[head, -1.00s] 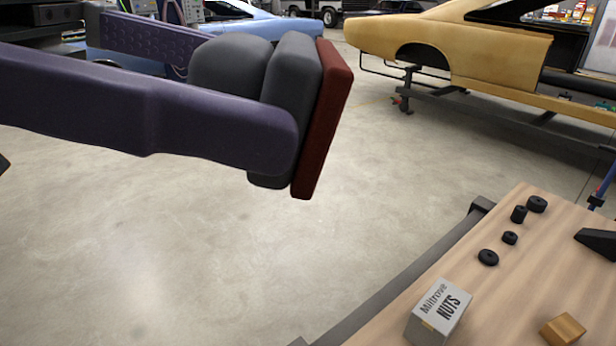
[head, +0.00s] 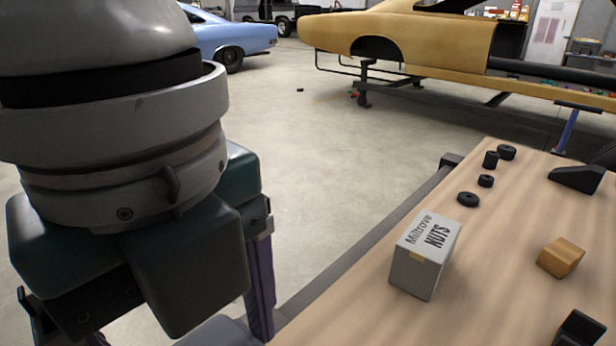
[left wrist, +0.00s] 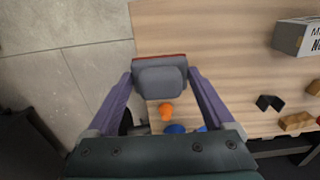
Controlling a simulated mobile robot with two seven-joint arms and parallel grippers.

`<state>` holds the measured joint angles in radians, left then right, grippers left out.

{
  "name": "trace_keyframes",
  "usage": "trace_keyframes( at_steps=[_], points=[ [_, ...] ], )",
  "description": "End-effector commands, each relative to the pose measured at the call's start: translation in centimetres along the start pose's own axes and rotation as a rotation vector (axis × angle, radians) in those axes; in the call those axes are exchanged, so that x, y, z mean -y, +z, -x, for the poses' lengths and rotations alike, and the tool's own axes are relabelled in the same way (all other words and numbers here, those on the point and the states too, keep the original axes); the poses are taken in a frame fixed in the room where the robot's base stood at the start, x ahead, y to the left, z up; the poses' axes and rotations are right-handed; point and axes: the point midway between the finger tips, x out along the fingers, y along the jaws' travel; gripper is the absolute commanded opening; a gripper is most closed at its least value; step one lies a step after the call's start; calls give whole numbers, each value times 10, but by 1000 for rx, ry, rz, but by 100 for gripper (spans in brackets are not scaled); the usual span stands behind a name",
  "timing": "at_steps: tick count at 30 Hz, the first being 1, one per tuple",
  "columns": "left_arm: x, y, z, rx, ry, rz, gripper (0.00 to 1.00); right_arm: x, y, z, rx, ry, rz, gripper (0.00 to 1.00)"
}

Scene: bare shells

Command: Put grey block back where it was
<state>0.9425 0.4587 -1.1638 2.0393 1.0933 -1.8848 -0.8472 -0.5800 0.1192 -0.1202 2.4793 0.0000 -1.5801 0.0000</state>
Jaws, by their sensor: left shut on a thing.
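The grey block (left wrist: 160,78) is a rounded grey piece with a thin red layer along its far edge. My left gripper (left wrist: 160,73) is shut on it, with a purple finger on each side. In the left wrist view the block appears over the near-left edge of the wooden table (left wrist: 200,35); its height above it is unclear. In the head view my left wrist fills the left side, and only a grey part (head: 215,332), likely the block, shows at the bottom edge. My right gripper is not in view.
A grey nuts box (head: 425,257), a wooden block (head: 561,257), several black round pieces (head: 468,199) and a black wedge (head: 577,179) stand on the table. An orange piece (left wrist: 166,112) and a blue piece (left wrist: 175,128) show below the grey block. Bare wood lies left of the box.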

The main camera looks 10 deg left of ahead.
Motion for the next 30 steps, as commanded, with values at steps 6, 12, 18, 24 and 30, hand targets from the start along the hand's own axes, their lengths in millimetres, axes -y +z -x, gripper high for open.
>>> trace_keyframes(
  at_steps=[6,12,18,24,30],
  points=[
    [-2,2,-58,3,6,-1,42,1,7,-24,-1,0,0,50],
    [-2,1,-116,2,4,-1,42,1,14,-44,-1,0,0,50],
    [-2,1,-150,2,2,-2,42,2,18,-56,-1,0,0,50],
    [-2,1,-164,2,1,-2,42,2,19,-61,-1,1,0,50],
    [-2,1,-196,2,1,-1,42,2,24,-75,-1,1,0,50]
  ],
)
